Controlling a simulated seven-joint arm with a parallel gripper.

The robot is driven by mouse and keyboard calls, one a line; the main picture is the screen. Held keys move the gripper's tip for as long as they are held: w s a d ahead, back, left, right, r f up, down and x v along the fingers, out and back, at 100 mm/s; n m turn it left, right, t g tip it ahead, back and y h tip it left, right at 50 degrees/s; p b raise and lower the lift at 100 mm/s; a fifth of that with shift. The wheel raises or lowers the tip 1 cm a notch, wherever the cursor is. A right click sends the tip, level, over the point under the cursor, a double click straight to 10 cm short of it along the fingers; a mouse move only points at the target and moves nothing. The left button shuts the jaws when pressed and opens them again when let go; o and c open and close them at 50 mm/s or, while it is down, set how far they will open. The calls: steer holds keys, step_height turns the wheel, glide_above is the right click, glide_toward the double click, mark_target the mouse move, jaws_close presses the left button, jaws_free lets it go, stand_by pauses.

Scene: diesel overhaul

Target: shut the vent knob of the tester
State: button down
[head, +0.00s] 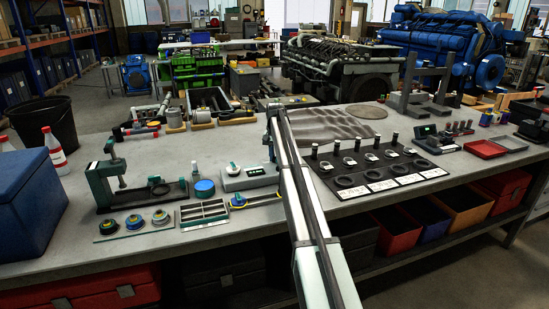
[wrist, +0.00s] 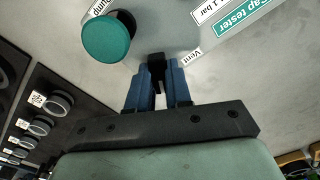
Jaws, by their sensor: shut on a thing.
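The tester is a light grey panel in the wrist view (wrist: 225,75), with labels reading "Cap tester", "1 bar", "Vent" and "Pump". The vent knob (wrist: 156,61) is small and black, beside the "Vent" label. My gripper (wrist: 158,80) has its blue fingers shut on this knob. A round teal pump knob (wrist: 108,38) stands to the left of the fingers, apart from them. In the head view, a pale grey box with a small display (head: 249,181) on the bench looks like the tester. My arm comes down at its right; the fingertips and vent knob cannot be made out there.
A black board (head: 350,182) with several round parts and white labels lies right of my arm. A green-and-black stand (head: 115,185), a blue round tin (head: 204,188) and a sectioned tray (head: 204,214) lie to the left. A wavy grey mat (head: 325,125) lies behind.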

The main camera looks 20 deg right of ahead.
steer(key=shift+n, duration=1.4)
steer(key=n, duration=0.3)
steer(key=c, duration=1)
jaws_free()
steer(key=shift+c, duration=0.2)
steer(key=shift+r, duration=2.75)
